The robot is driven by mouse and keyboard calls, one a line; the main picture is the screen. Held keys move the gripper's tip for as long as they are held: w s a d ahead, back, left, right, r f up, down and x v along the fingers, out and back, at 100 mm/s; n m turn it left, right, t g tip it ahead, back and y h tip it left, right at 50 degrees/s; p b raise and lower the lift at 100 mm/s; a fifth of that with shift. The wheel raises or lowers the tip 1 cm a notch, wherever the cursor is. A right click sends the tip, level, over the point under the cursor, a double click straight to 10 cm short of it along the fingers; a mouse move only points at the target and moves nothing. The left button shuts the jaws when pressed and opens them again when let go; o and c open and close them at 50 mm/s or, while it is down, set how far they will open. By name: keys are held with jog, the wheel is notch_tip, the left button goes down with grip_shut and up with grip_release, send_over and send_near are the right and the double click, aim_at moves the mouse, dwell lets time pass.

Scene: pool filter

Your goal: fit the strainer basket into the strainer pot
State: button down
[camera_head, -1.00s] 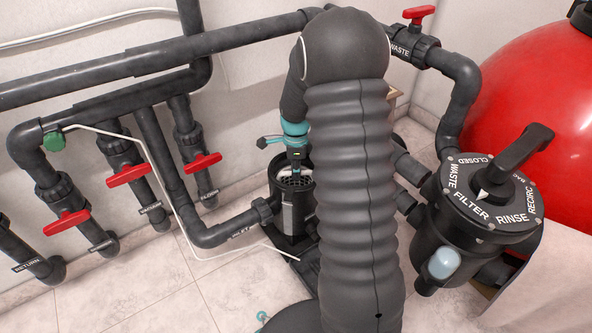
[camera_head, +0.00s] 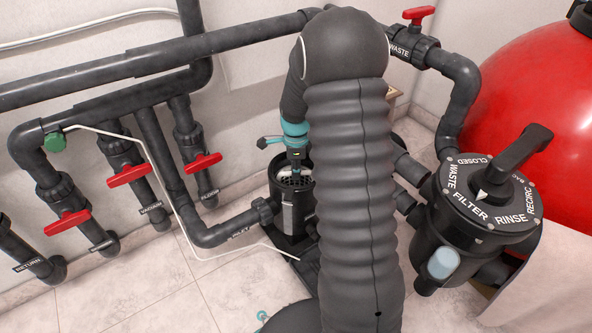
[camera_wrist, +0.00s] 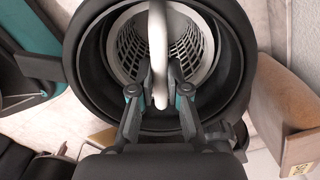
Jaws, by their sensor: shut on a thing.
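The strainer pot (camera_head: 292,222) is a black cylinder on the floor, left of my arm. Its round black rim (camera_wrist: 80,75) fills much of the wrist view. The strainer basket (camera_wrist: 129,54), light grey with a perforated wall, is inside the pot's mouth. It also shows in the head view (camera_head: 296,181), partly hidden by my gripper. Its pale handle (camera_wrist: 158,40) arches across the top. My gripper (camera_wrist: 160,97) is shut on the handle, directly over the pot; it shows small in the head view (camera_head: 296,168). I cannot tell how deep the basket sits.
A black inlet pipe (camera_head: 222,235) joins the pot from the left. The multiport valve (camera_head: 484,205) stands to the right, before a red tank (camera_head: 530,80). Pipes with red-handled valves (camera_head: 128,175) line the wall. A white cable (camera_head: 165,205) runs to the floor.

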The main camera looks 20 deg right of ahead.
jog(key=shift+f, duration=0.1)
jog(key=shift+f, duration=0.85)
dwell(0.6)
jog(key=c, duration=1.1)
grip_release()
jog(key=shift+r, duration=0.15)
jog(key=shift+r+p, duration=2.5)
jog(key=shift+r, duration=0.95)
